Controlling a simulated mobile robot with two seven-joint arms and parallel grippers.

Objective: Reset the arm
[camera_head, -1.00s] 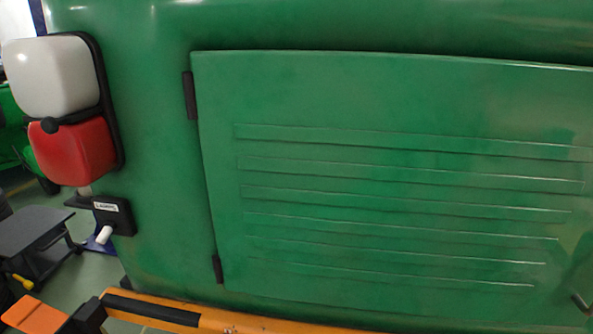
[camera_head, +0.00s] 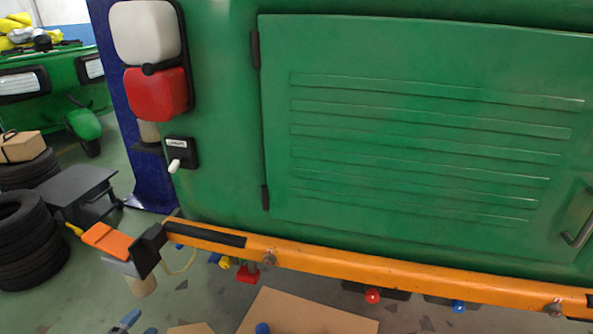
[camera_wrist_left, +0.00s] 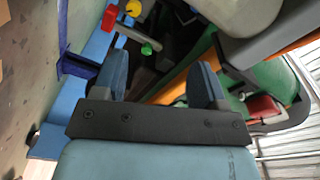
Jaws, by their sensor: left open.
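The two blue-grey fingertips of my left gripper (camera_head: 136,325) just show at the bottom edge of the head view, low on the left. In the left wrist view the gripper (camera_wrist_left: 158,78) has its two blue fingers spread apart, with nothing held between them. A green rickshaw body (camera_head: 228,180) with a ribbed hatch fills much of the head view. My right gripper is not in view.
Stacked tires (camera_head: 30,240) and a small black table (camera_head: 80,190) stand at left. A cardboard sheet (camera_head: 300,315) lies on the floor below the beam. A blue post (camera_head: 150,175) stands behind the rickshaw.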

